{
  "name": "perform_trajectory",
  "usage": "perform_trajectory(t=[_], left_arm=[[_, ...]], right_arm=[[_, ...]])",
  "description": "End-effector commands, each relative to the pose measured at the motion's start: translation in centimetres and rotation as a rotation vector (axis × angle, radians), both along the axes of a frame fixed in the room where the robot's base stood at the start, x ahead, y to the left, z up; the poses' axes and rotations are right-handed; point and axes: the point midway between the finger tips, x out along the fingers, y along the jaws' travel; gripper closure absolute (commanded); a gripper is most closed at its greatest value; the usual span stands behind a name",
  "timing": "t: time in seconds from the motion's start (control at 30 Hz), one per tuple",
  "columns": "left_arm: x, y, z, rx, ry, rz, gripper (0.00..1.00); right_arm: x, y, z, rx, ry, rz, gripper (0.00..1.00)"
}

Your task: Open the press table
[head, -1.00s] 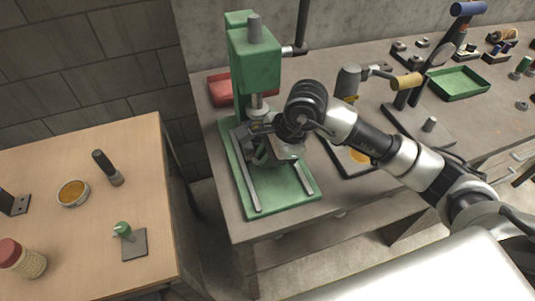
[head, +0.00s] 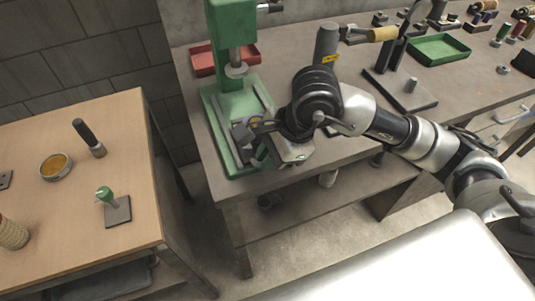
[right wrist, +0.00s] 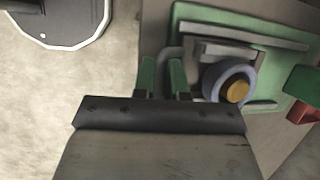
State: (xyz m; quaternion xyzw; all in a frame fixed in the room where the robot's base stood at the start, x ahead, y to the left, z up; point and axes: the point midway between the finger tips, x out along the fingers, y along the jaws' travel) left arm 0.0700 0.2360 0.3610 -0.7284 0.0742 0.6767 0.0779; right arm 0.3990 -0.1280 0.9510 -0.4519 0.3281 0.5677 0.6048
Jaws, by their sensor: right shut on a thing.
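The green press (head: 232,25) stands on the workbench, with its grey ram (head: 236,70) above a green base (head: 222,108) with two grey rails. A ring with a brass-coloured centre (right wrist: 236,91) sits on the press table between the rails in the right wrist view, forward of the ram. My right gripper (head: 254,143) is at the front part of the base. In the right wrist view its green-tipped fingers (right wrist: 162,76) are shut around a grey handle loop (right wrist: 164,54) at the table's edge. My gripper and wrist partly hide the press table in the head view. My left gripper is not in view.
A red tray (head: 205,62) lies behind the press. A grey cylindrical tool (head: 326,45) and a black-based stand (head: 405,88) are to its right, near a green tray (head: 438,50). A separate wooden table (head: 90,190) is at the left, across a gap.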

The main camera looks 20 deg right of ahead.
Motion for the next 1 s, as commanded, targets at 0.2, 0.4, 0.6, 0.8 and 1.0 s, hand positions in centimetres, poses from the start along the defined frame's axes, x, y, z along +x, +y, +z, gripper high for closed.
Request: perform_trajectory(t=[0.2,0.4,0.6,0.8,1.0], left_arm=[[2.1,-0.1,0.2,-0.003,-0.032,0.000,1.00],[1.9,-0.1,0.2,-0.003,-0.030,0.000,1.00],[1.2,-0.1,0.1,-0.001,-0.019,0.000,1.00],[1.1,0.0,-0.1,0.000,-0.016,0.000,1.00],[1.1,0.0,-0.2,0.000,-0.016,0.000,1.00]], right_arm=[[0.0,0.0,0.1,0.000,-0.001,0.001,0.78],[0.1,0.0,0.1,0.000,-0.001,0.000,0.62],[0.1,-0.1,0.2,0.000,-0.001,-0.001,0.62],[-0.2,-1.0,2.4,0.000,-0.005,-0.003,0.62],[-0.8,-2.7,6.2,-0.001,-0.006,-0.003,0.62]])
